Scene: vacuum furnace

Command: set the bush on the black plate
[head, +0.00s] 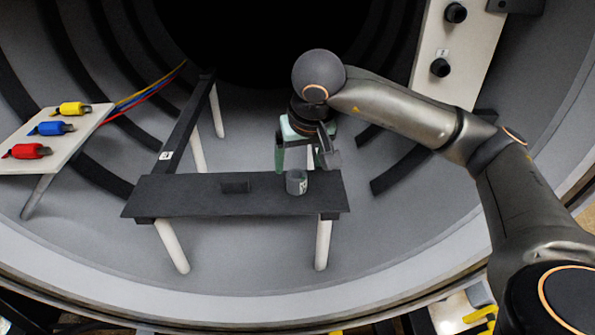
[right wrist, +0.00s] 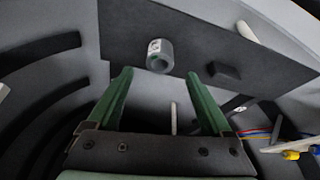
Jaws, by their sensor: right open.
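The bush is a short grey hollow cylinder (head: 296,183) with a white label. It stands upright on the right part of the black plate (head: 180,197), a dark flat board on pale legs. In the right wrist view the bush (right wrist: 160,56) sits on the dark plate (right wrist: 125,35), just beyond the fingertips. My right gripper (head: 298,162) has green fingers and is open and empty. It hangs above and a little behind the bush, pointing down. The right wrist view shows its two fingers (right wrist: 159,75) spread with nothing between them. My left gripper is not in view.
A small black block (head: 235,186) lies on the plate left of the bush. A dark beam (head: 188,125) runs back from the plate's left side. A pale panel (head: 60,145) with yellow, blue and red connectors stands at left. The curved furnace wall surrounds everything.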

